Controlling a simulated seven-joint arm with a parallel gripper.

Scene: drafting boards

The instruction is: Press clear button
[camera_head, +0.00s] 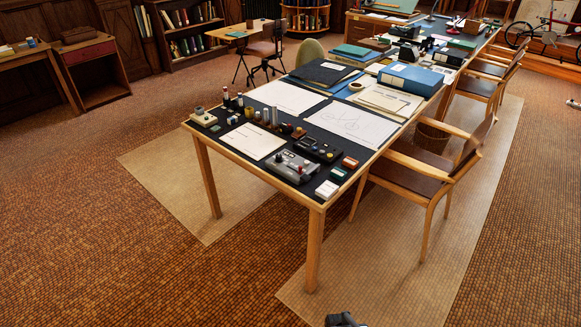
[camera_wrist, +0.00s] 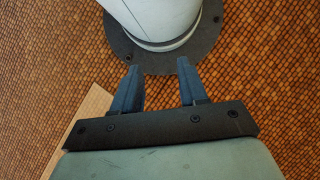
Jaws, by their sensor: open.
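A dark device with small keys (camera_head: 318,148) lies near the front right of the long drafting table, in the head view. A grey device with dark knobs or buttons (camera_head: 292,166) sits just in front of it at the table's near edge. The buttons are too small to tell which is the clear button. My gripper (camera_wrist: 158,68) shows in the wrist view with its two blue-grey fingers apart and nothing between them. It points down at the floor and my own round base, away from the table.
The long table (camera_head: 258,175) carries a white sheet (camera_head: 253,141), small red, green and white boxes, bottles, drawings and a blue box file (camera_head: 410,78). A wooden armchair (camera_head: 428,172) stands at its right side. The floor in front is clear.

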